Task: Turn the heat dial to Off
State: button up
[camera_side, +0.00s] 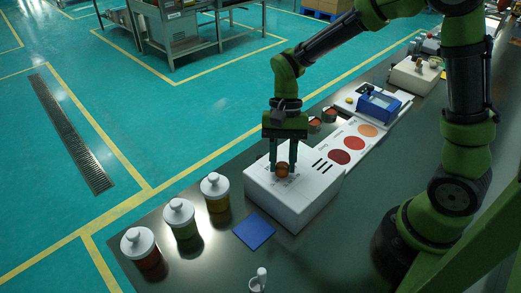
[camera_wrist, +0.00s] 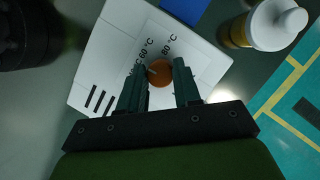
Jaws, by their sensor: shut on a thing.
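The heat dial (camera_side: 283,169) is a round orange-brown knob on top of a white box (camera_side: 303,203). In the wrist view the dial (camera_wrist: 160,71) sits between my two fingers, with temperature labels printed around it, among them 80 °C. A small pale mark shows at the dial's left edge. My gripper (camera_side: 283,164) points straight down and is shut on the dial; it also shows in the wrist view (camera_wrist: 160,83). I cannot make out an Off label, and part of the dial face's surroundings is hidden by the fingers.
Several lidded jars (camera_side: 180,218) stand left of the box on the grey table. A blue square (camera_side: 254,231) lies in front of it. A white panel with red and orange circles (camera_side: 339,157) and a blue device (camera_side: 378,105) lie to the right. A small white item (camera_side: 259,279) stands nearer.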

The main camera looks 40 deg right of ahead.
jog(key=n+h, duration=0.1)
jog(key=n, duration=0.2)
jog(key=n+g+h, duration=0.1)
jog(key=n, duration=0.3)
jog(key=shift+w+a+g, duration=0.15)
jog(key=shift+a+g, duration=0.05)
jog(key=shift+g, duration=0.1)
jog(key=n+h, duration=0.1)
jog(key=n, duration=0.2)
jog(key=n+h, duration=0.2)
jog(key=n, duration=0.2)
jog(key=shift+a, duration=0.15)
jog(key=o, duration=1)
jog(key=shift+r, duration=0.1)
jog(key=v, duration=1.6)
jog(key=shift+a+r, duration=0.2)
jog(key=shift+r, duration=0.2)
